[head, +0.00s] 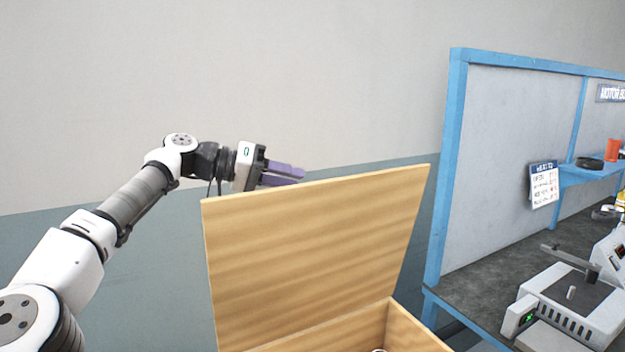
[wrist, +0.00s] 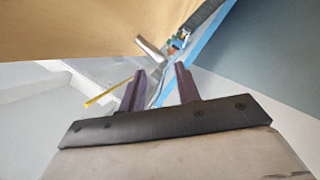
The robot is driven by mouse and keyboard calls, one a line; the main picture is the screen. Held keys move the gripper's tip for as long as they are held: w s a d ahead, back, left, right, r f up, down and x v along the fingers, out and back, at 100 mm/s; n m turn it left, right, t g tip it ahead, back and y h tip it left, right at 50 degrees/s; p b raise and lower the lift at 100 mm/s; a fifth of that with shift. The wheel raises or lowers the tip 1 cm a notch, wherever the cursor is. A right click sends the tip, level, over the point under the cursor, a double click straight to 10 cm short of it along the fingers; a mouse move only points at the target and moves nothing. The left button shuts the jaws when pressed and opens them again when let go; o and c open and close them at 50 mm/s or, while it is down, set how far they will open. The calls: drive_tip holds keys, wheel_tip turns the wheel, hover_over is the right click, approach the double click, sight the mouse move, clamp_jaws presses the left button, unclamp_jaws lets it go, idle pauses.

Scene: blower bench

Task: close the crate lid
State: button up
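The wooden crate lid (head: 315,255) stands raised and nearly upright in the head view, tilted a little back. It also fills the top left of the wrist view (wrist: 70,28). The crate (head: 415,332) is open below it, and only a corner of its box shows at the bottom of the head view. My gripper (head: 302,176) is at the lid's top edge, on its far side, with its purple fingers pointing right. The fingers (wrist: 160,80) are apart with nothing between them. I cannot tell whether they touch the lid.
A blue-framed bench (head: 452,180) stands right of the crate, with a grey panel and a dark worktop. A white machine (head: 575,310) sits on the worktop. A blue shelf (head: 590,174) holds an orange cup (head: 613,151). The wall area above the lid is clear.

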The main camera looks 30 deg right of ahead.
sight(312, 183)
drive_tip(key=p+x, duration=0.1)
drive_tip(key=x, duration=0.4)
drive_tip(key=shift+s+d, duration=0.1)
drive_tip(key=shift+d, duration=0.15)
clamp_jaws()
